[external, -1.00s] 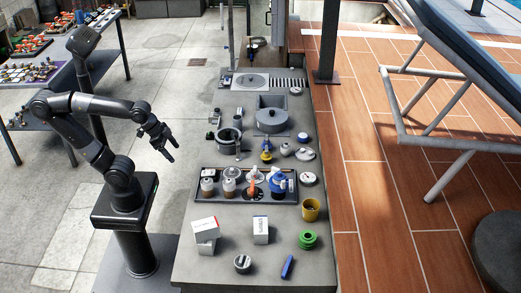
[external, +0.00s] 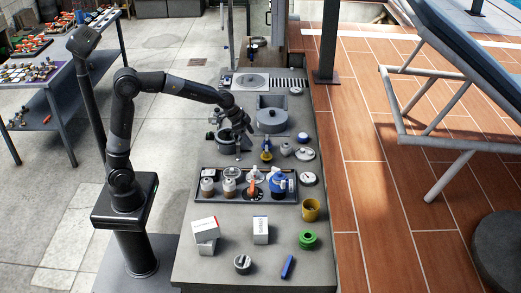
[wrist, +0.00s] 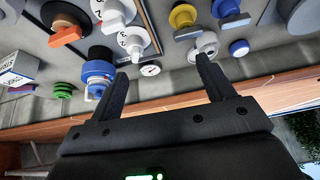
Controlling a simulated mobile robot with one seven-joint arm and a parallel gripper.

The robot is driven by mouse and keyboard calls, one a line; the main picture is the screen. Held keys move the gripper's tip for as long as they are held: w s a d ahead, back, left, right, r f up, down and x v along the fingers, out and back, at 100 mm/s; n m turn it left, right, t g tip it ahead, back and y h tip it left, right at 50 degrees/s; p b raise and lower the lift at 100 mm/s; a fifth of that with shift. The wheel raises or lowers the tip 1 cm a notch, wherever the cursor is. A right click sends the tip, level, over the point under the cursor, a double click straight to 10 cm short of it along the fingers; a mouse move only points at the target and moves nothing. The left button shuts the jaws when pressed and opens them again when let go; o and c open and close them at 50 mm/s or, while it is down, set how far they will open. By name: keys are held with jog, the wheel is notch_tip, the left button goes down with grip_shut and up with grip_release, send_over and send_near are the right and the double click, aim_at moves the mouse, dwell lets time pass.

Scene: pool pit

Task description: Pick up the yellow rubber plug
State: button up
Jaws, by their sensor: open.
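A small yellow piece with a blue part (external: 266,156) stands on the grey counter behind the dark tray. I cannot tell for sure that it is the yellow rubber plug. A yellow cup (external: 310,208) stands to the right of the tray. My gripper (external: 240,145) is above the counter, left of the small yellow piece and apart from it. Its fingers (wrist: 163,85) are spread and empty.
White boxes (external: 204,228), a green ring (external: 308,240) and a blue bar (external: 287,267) lie in front. The front counter has bare patches.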

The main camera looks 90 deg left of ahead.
send_near(266, 148)
jog(key=x, duration=0.7)
jog(key=shift+w+a+r, duration=0.1)
jog(key=shift+a, duration=0.05)
jog(key=shift+x, duration=2.7)
jog(key=shift+c, duration=0.2)
jog(key=c, duration=1)
